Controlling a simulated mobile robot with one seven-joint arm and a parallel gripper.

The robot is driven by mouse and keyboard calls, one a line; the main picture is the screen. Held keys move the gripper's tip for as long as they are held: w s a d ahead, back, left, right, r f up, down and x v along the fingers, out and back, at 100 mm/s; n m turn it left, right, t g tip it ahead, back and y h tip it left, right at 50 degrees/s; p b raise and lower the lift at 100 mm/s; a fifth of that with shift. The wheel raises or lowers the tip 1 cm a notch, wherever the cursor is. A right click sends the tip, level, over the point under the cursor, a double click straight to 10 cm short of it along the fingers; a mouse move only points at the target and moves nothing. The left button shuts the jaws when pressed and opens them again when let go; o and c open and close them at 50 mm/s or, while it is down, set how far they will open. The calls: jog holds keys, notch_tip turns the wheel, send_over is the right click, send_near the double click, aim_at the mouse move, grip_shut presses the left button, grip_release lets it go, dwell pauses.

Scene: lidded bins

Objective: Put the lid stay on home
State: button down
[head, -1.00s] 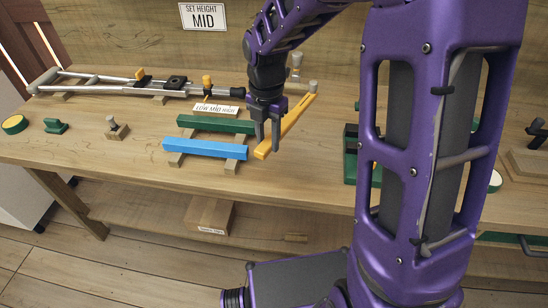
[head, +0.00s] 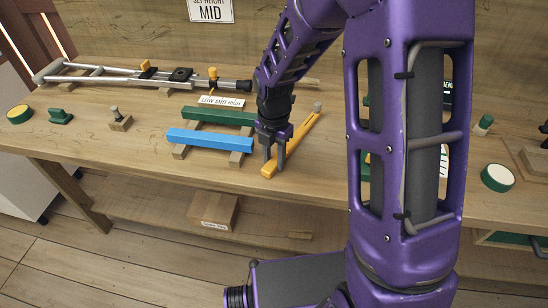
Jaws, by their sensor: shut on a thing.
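A yellow bar (head: 297,138) slants across the bench just right of the blue and green bars, its near end toward the front edge. A grey knob shows at its far end. My gripper (head: 275,161) points down and is shut on the yellow bar close to its near end. I cannot tell whether the bar touches the bench top. No part is labelled as the lid stay, and the home mark cannot be made out.
A blue bar (head: 208,141) and a green bar (head: 215,115) rest on wooden supports. A metal crutch (head: 105,72) lies behind them. A sign (head: 211,8) reads MID. A round white-topped green piece (head: 497,177) stands at right. My arm hides part of the bench.

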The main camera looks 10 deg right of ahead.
jog(key=c, duration=0.5)
grip_release()
jog(key=shift+f, duration=0.1)
notch_tip(320, 180, up, 12)
jog(key=p, duration=0.2)
jog(key=shift+p, duration=0.35)
